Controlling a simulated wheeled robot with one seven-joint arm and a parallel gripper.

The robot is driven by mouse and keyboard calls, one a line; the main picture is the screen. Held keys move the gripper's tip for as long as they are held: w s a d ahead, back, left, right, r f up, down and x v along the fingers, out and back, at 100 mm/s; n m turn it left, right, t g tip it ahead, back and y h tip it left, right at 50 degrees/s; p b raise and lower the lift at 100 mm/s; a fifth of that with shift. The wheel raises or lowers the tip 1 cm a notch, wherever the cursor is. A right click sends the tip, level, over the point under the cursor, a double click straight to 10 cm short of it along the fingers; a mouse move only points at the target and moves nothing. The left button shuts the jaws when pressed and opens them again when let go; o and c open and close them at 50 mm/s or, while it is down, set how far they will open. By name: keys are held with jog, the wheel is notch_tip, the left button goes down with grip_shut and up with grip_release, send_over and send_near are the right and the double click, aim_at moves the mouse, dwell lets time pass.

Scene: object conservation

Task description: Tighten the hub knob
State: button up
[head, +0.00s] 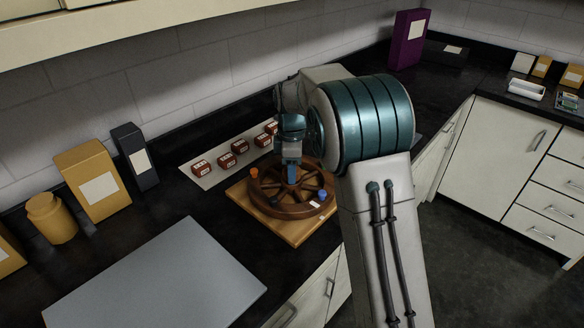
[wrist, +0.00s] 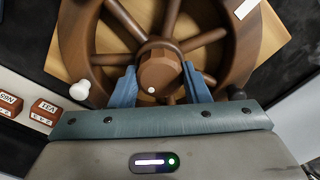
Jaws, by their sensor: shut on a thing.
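The brown spoked wheel (head: 272,205) lies flat on a light wooden board (head: 238,195) on the black counter. Its hub knob (wrist: 161,72) is a brown faceted knob with a small white dot, seen at the wheel's middle in the wrist view. My gripper (wrist: 160,85) has its two blue fingers on either side of the knob and is shut on it. In the head view my gripper (head: 291,172) points down over the wheel's centre and hides the knob. Coloured pegs, an orange one (head: 253,173) and a blue one (head: 322,195), stand on the rim.
Several red labelled blocks (head: 226,160) sit on a pale strip (head: 205,180) behind the wheel. A grey flat panel (head: 155,285) lies at the front left. Yellow (head: 80,160) and dark (head: 128,135) boxes and a yellow jar (head: 50,215) stand along the wall.

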jog(key=m, duration=0.3)
jog(key=shift+r+m+p, duration=0.1)
jog(key=shift+m+p, duration=0.2)
jog(key=m, duration=0.3)
jog(key=shift+m, duration=0.4)
jog(key=m+p, duration=0.1)
jog(key=m, duration=0.9)
jog(key=shift+m, duration=0.4)
jog(key=m+p, duration=0.1)
jog(key=m, duration=0.2)
jog(key=shift+m, duration=0.3)
jog(key=m, duration=0.3)
jog(key=shift+m+p, duration=0.65)
jog(key=shift+m, duration=1.55)
